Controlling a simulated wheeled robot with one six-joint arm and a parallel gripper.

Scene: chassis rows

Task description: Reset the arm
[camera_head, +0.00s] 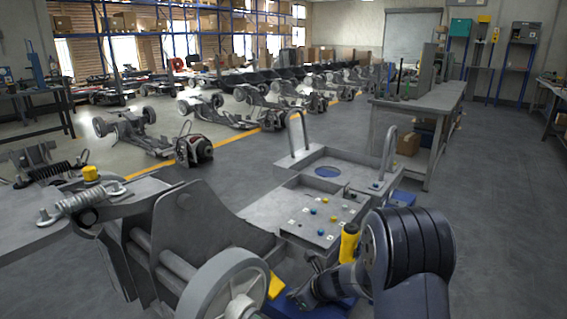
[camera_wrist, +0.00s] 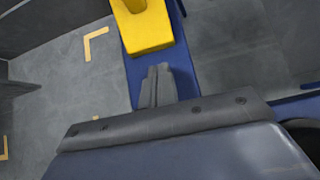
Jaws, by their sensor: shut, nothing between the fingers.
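My gripper (camera_head: 300,293) is low at the bottom centre of the head view, at the end of my dark arm, beside the blue base. In the wrist view my gripper (camera_wrist: 158,72) shows its two grey fingers closed together and empty. A yellow block (camera_wrist: 147,32) lies just beyond the fingertips over a blue strip (camera_wrist: 183,72). The fingers look apart from the block. The task names no other object.
A chassis with a pale wheel (camera_head: 228,288) and a coil spring (camera_head: 85,199) fills the lower left. A grey panel with coloured knobs (camera_head: 312,222) stands centrally. A workbench (camera_head: 425,100) stands right, with clear floor (camera_head: 500,190) beyond. Chassis rows (camera_head: 215,110) stand behind.

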